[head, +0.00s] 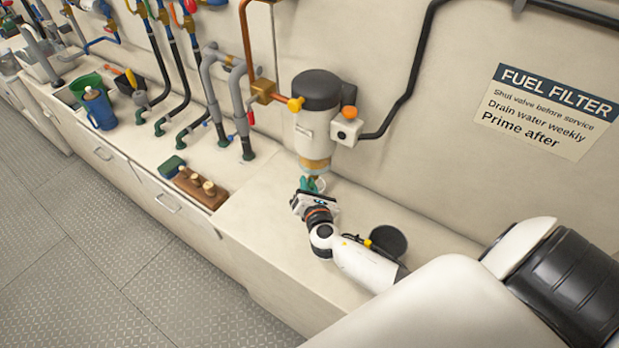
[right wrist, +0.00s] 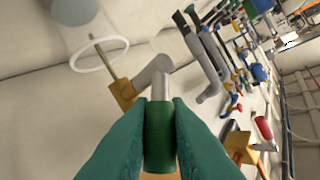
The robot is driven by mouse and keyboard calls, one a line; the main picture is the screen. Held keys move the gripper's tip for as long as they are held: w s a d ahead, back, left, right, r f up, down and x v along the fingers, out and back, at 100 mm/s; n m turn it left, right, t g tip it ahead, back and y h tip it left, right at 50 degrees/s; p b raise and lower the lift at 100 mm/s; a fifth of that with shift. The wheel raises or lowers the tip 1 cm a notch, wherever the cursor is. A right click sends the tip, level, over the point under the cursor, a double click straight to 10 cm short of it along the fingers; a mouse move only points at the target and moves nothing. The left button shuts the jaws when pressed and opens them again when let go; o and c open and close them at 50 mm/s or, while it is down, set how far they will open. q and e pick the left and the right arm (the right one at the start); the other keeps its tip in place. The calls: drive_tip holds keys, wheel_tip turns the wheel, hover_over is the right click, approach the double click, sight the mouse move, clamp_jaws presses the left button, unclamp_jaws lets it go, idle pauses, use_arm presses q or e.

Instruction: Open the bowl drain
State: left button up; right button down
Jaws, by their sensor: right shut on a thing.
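The fuel filter (head: 318,115) is mounted on the wall, with a dark cap and an amber bowl (head: 314,165) at its bottom. My right gripper (head: 311,184) is just below the bowl, its teal fingers beside the filter's underside. In the right wrist view, the fingers close from both sides on a green-sleeved grey drain handle (right wrist: 160,135). A brass part shows at its lower end. The head view hides the handle behind the gripper, so its turn angle cannot be told there. My left gripper is not in view.
A dark round cup (head: 389,241) stands on the ledge behind my right forearm. A wooden block with pegs (head: 201,186), a blue jug (head: 99,108) and several pipes and valves lie to the left. A "FUEL FILTER" sign (head: 546,110) is on the wall at right.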

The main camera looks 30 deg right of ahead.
drive_tip(key=shift+w+a+r+n+g+p, duration=0.1)
drive_tip(key=shift+w+r+n+g+p, duration=0.3)
drive_tip(key=shift+g, duration=0.3)
drive_tip(key=shift+w+a+n+g, duration=0.1)
drive_tip(key=shift+w+n+g, duration=0.1)
drive_tip(key=shift+n+g, duration=0.35)
drive_tip(key=shift+w+a+n+g, duration=0.1)
drive_tip(key=shift+w+n+g, duration=0.1)
drive_tip(key=shift+n+g, duration=0.35)
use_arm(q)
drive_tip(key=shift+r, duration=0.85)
use_arm(e)
drive_tip(key=shift+w+a+n+g, duration=0.1)
drive_tip(key=shift+w+n+g, duration=0.25)
drive_tip(key=shift+g, duration=0.65)
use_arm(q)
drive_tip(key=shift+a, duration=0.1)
use_arm(e)
drive_tip(key=c, duration=1.4)
unclamp_jaws()
